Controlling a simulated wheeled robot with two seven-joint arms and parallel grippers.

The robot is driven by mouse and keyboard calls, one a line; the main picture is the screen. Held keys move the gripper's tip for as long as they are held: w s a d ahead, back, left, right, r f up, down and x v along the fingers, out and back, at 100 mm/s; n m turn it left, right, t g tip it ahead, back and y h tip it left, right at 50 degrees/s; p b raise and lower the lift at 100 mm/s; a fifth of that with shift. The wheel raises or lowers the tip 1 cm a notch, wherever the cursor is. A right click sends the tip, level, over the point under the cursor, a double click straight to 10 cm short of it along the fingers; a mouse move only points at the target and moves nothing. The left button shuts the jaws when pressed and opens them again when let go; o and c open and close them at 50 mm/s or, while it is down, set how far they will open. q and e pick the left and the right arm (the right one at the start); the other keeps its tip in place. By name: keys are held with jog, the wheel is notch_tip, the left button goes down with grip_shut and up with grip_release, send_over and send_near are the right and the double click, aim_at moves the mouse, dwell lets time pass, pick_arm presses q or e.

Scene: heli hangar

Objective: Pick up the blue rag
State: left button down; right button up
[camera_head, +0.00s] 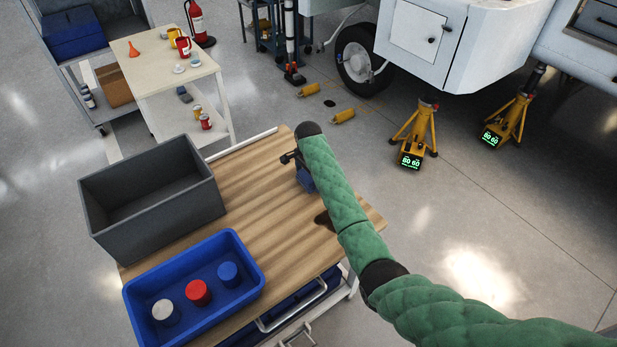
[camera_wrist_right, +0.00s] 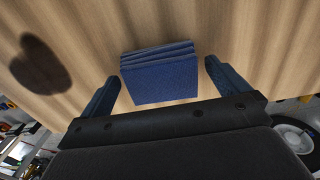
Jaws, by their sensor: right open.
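The blue rag (camera_wrist_right: 160,78) is folded in layers and lies on the wooden table top (camera_wrist_right: 225,25). In the right wrist view it sits between and just ahead of the fingers of my right gripper (camera_wrist_right: 160,90), which is open and empty. In the head view the rag (camera_head: 306,182) shows only in part, beside my green-sleeved right arm. My right gripper (camera_head: 295,160) is there at the arm's end, largely hidden by the arm. I cannot tell whether the fingers touch the rag. My left gripper is not in view.
A grey bin (camera_head: 150,225) and a blue tray (camera_head: 250,290) with white, red and blue cylinders stand on the table (camera_head: 240,160) left of the arm. Another bench (camera_head: 155,75) stands behind. Yellow jacks (camera_head: 418,130) stand under the aircraft at right.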

jog(key=shift+f, duration=0.3)
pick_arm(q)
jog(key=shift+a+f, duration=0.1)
pick_arm(e)
jog(key=c, duration=0.9)
jog(key=shift+r, duration=0.15)
jog(key=shift+c, duration=0.2)
jog(key=shift+r, duration=0.15)
jog(key=r+b, duration=0.1)
jog(key=r, duration=0.1)
jog(key=d+r+b, duration=0.1)
jog(key=shift+s+r+b, duration=0.25)
jog(key=shift+r+b, duration=0.05)
jog(key=shift+r, duration=0.1)
pick_arm(q)
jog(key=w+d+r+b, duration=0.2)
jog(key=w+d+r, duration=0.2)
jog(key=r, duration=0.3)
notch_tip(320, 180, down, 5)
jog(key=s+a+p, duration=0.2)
jog(key=p, duration=0.1)
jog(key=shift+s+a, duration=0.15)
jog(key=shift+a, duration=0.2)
pick_arm(e)
jog(key=s+d+r, duration=0.6)
jog(key=d, duration=0.2)
jog(key=shift+d+r, duration=0.3)
jog(key=shift+r, duration=0.05)
jog(key=shift+s, duration=0.1)
